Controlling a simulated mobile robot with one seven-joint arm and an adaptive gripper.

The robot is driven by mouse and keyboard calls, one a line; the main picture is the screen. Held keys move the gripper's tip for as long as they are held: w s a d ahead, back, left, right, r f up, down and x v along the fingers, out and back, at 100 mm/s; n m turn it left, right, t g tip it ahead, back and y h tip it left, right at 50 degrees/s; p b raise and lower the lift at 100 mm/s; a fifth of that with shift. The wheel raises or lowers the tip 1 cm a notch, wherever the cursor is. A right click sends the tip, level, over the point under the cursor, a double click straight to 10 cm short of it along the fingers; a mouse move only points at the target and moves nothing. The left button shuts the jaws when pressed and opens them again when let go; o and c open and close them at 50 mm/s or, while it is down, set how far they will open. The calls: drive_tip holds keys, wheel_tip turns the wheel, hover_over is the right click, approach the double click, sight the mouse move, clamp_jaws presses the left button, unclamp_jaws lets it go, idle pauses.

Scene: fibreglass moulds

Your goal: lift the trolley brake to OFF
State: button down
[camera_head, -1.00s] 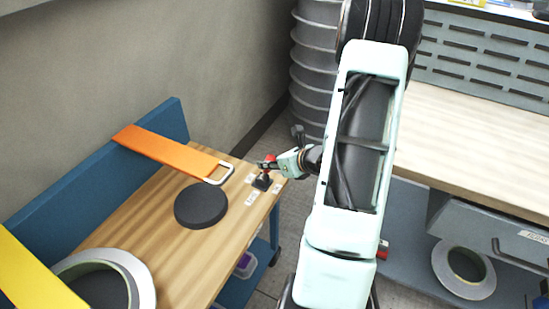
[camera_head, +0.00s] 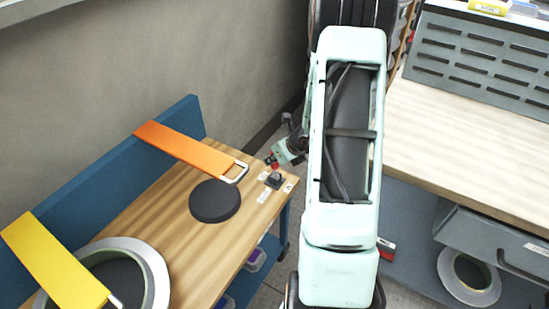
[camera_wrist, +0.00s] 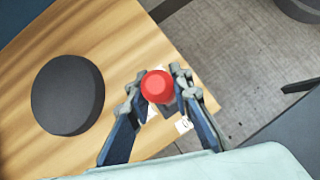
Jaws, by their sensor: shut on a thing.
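The trolley brake is a small lever with a red knob (camera_wrist: 157,87) on a dark base (camera_head: 274,181), at the near right corner of the wooden trolley top (camera_head: 165,215). My gripper (camera_wrist: 155,88) is shut on the red knob, with one finger on each side of it in the wrist view. In the head view my gripper (camera_head: 277,161) comes in from the right, above the base. White labels (camera_head: 264,196) lie around the base; their writing is too small to read. The knob and gripper hide most of the lever from the wrist camera.
A dark round disc (camera_head: 214,201) lies on the trolley beside the brake. An orange strap (camera_head: 185,147), a yellow strap (camera_head: 50,262) and a pale ring (camera_head: 153,268) are farther left. A workbench (camera_head: 470,135) stands to the right, with floor between.

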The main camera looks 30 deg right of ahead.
drive_tip(key=c, duration=1.7)
unclamp_jaws()
drive_tip(key=v, duration=1.2)
